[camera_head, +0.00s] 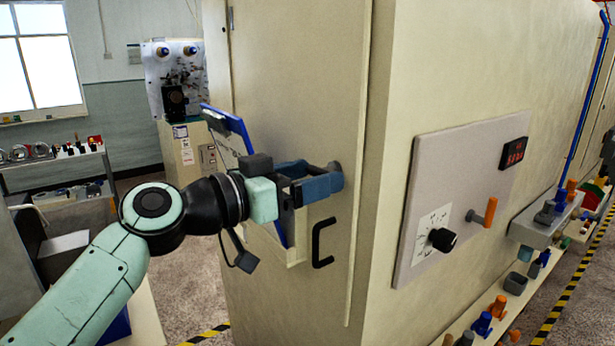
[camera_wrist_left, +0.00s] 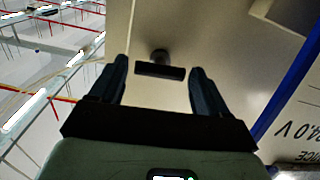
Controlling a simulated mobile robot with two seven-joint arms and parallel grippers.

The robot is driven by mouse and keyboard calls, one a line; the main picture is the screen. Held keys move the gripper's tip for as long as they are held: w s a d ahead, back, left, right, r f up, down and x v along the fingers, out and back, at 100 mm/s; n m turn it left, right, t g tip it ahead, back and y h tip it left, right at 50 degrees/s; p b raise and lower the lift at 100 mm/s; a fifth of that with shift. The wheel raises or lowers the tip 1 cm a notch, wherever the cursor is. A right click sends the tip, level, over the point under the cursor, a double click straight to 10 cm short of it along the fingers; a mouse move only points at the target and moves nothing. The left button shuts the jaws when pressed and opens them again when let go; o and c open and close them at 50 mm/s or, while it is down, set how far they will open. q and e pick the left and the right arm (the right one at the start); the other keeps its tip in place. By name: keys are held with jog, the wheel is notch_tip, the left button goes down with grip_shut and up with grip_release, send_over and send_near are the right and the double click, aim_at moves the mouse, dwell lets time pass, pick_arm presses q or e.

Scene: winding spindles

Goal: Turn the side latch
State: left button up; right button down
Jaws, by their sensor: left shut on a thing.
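The side latch (camera_wrist_left: 160,71) is a short dark bar on a round pivot on the cream cabinet's side face. In the head view only its rounded end (camera_head: 336,167) shows, just beyond my fingertips; the fingers hide the rest. My left gripper (camera_head: 325,180) reaches in from the left, with its blue-grey fingers at the cabinet face. In the left wrist view the fingers of my left gripper (camera_wrist_left: 159,75) stand on either side of the latch bar, and the bar lies crosswise between them. My right gripper is not in view.
A black handle (camera_head: 318,243) sits on the cabinet (camera_head: 300,90) just below my gripper. A blue-edged clipboard (camera_head: 235,135) hangs beside my wrist. The cabinet's right face has a panel with a black knob (camera_head: 442,240), an orange-handled lever (camera_head: 490,212) and a red display (camera_head: 514,153).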

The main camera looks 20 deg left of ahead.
pick_arm(q)
jog(key=n, duration=0.8)
jog(key=shift+r+n, duration=0.1)
jog(key=shift+n, duration=0.2)
jog(key=n+p, duration=0.1)
jog(key=n, duration=0.3)
jog(key=shift+n+p, duration=0.55)
jog(key=shift+n, duration=1.55)
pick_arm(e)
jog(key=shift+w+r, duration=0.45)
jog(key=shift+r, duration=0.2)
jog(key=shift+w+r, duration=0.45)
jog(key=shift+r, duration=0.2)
pick_arm(q)
jog(key=o, duration=1)
